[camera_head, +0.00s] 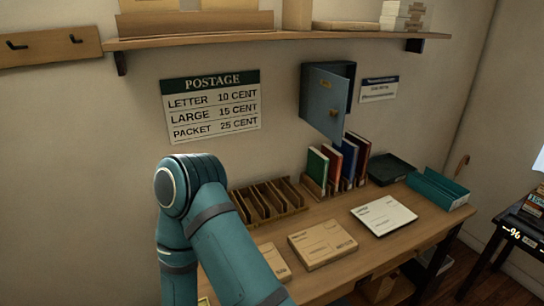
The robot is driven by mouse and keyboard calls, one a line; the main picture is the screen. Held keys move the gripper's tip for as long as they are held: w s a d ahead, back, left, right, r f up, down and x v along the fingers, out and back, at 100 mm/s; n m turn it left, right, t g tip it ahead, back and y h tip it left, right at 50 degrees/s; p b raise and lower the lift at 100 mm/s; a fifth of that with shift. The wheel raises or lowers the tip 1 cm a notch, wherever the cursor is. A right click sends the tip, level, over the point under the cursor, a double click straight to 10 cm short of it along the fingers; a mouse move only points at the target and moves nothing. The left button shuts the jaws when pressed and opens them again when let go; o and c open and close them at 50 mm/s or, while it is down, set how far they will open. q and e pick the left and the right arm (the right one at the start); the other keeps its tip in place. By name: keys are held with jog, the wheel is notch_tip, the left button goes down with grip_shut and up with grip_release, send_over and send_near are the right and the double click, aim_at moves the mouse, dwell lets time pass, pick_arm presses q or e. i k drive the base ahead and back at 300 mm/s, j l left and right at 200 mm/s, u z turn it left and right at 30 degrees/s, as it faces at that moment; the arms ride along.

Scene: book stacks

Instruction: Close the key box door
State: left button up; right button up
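The key box (352,82) is a small blue-grey metal box on the wall under the right part of the shelf. Its door (324,102) stands partly open, with a dark gap between its right edge and the box. A small tag and a keyhole plate show on the door face. What is inside the box cannot be made out. One of my teal arms rises in the lower left and bends back down out of the picture, well apart from the box. Neither gripper shows.
A wooden table (305,233) below the box bears upright books (348,158), a slotted wooden rack (268,201), parcels (322,243), and a teal tray (437,189). A shelf (280,37) runs above the box. A small sign (379,89) hangs right of it, a postage sign (212,105) left.

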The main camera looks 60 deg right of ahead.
aim_at(328, 93)
jog(key=z, duration=2.2)
